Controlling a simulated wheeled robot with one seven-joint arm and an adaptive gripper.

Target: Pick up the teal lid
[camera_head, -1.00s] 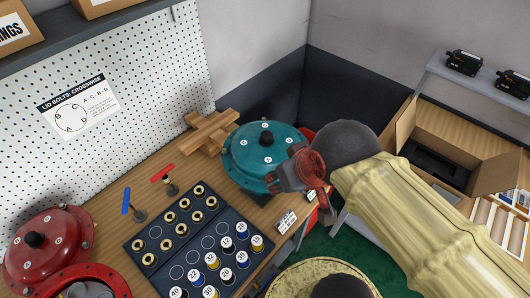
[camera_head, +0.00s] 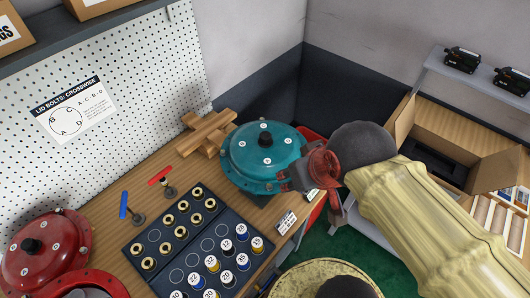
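My gripper (camera_head: 285,180) is at the lid's right rim, coming in from the right. The fingertips are small and partly hidden against the rim, so I cannot tell whether they are open or shut, or whether they touch the lid.
Crossed wooden blocks (camera_head: 207,133) lie left of the lid. A dark tray (camera_head: 200,240) of numbered cylinders and brass rings is in front. A red lid (camera_head: 47,247) is at the far left. A cardboard box (camera_head: 398,130) stands at right. A red bin (camera_head: 313,137) is behind the lid.

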